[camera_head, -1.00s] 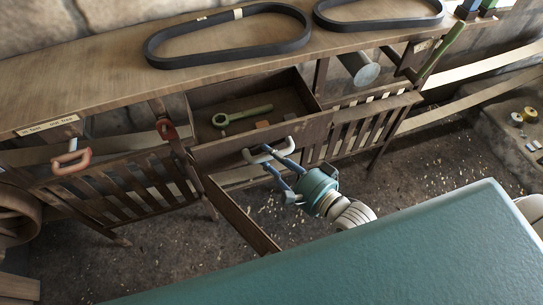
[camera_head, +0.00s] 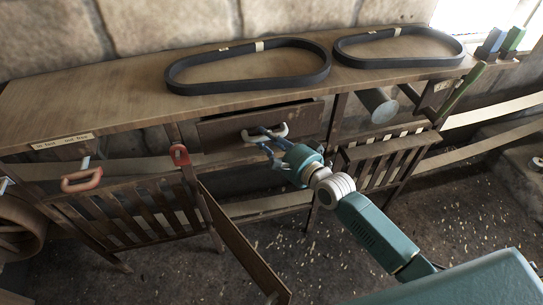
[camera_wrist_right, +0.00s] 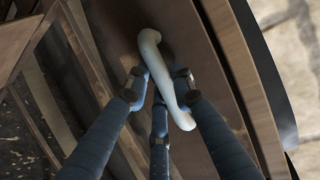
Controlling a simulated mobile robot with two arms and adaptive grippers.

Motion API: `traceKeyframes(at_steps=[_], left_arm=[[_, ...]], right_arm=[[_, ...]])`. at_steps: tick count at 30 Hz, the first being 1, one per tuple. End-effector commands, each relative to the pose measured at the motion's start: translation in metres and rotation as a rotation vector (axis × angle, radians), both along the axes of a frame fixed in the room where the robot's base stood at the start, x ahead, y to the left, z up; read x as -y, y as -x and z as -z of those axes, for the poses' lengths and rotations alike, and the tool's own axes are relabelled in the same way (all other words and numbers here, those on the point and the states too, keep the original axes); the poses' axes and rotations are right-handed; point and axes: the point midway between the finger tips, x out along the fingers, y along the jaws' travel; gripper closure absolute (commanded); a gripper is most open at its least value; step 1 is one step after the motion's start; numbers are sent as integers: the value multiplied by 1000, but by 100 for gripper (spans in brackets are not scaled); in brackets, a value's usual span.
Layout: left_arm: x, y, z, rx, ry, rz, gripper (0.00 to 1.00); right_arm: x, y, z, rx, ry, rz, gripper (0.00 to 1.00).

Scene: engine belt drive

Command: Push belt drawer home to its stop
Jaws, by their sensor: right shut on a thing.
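The belt drawer (camera_head: 225,131) is a dark wooden drawer under the bench top. Its front sits close under the bench edge, and its inside is hidden; whether it touches its stop cannot be seen. A pale curved handle (camera_head: 283,131) is on its front. My right gripper (camera_head: 264,138) is shut on this handle, with its arm reaching up from the lower right. In the right wrist view, the blue fingers (camera_wrist_right: 158,92) close around the white handle (camera_wrist_right: 150,50), in front of the brown drawer front (camera_wrist_right: 205,75). My left gripper is not in view.
Two black belts (camera_head: 250,85) (camera_head: 400,62) lie on the bench top (camera_head: 120,98). A red-orange handle (camera_head: 82,181) and slatted gate (camera_head: 115,210) stand left. A wooden panel (camera_head: 240,245) juts out below the drawer. A grey cylinder (camera_head: 380,106) sits in the right bay.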

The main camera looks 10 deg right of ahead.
Motion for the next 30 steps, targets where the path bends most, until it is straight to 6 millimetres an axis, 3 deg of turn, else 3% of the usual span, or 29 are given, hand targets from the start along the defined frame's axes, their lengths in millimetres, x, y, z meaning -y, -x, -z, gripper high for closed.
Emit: traceKeyframes(at_steps=[6,18,19,21,30], left_arm=[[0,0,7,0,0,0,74],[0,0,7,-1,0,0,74],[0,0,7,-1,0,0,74],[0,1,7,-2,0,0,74],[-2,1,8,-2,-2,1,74]], right_arm=[[0,-17,0,2,-3,2,100],[1,-21,-3,4,-3,3,100],[1,-21,-3,5,-4,3,75],[1,-21,-3,5,-3,3,61],[0,-20,-2,3,-2,1,58]])
